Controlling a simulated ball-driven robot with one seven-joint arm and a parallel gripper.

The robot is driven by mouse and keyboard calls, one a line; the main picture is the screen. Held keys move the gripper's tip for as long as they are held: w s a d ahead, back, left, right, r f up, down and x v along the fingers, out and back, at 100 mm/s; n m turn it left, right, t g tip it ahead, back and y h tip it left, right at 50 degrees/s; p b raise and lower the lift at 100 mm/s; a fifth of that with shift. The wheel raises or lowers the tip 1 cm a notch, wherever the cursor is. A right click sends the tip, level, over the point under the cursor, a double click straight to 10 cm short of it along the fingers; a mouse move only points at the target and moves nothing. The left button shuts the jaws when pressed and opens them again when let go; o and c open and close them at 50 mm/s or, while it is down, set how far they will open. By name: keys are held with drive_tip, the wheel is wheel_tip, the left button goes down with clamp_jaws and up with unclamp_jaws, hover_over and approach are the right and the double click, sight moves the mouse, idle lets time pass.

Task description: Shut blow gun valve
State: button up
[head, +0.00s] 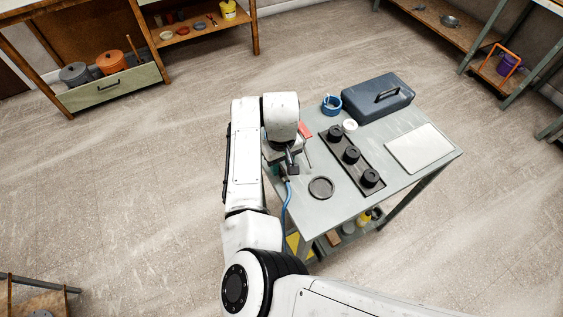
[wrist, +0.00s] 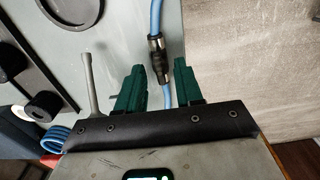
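A blue air hose (wrist: 155,15) runs down the wrist view at the table's edge. It has a dark inline fitting with metal ends (wrist: 157,55), which looks like the valve; I cannot tell whether it is open or shut. My gripper's green fingers (wrist: 159,68) are open, one on each side of the hose. The fitting lies at and just beyond their tips, and a gap shows on the left. In the head view my gripper (head: 291,160) is at the table's left edge, mostly hidden by my arm. The blue hose (head: 287,197) hangs below it there.
On the grey table (head: 325,210) stand a black rail with three dark knobs (head: 351,155), a blue toolbox (head: 378,97), a blue coil (head: 331,104), a white sheet (head: 421,148) and a dark ring (head: 321,187). A grey tool (wrist: 90,85) lies left of my fingers. Floor surrounds the table.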

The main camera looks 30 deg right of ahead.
drive_tip(key=shift+c, duration=0.2)
clamp_jaws()
drive_tip(key=shift+m, duration=0.3)
drive_tip(key=m+p, duration=0.1)
drive_tip(key=m, duration=0.2)
drive_tip(key=shift+r+m+p, duration=0.1)
drive_tip(key=shift+m+p, duration=0.25)
drive_tip(key=shift+m, duration=0.05)
drive_tip(key=m+p, duration=0.1)
drive_tip(key=m, duration=0.3)
drive_tip(key=m+p, duration=0.1)
drive_tip(key=m, duration=0.4)
drive_tip(key=shift+m, duration=2.2)
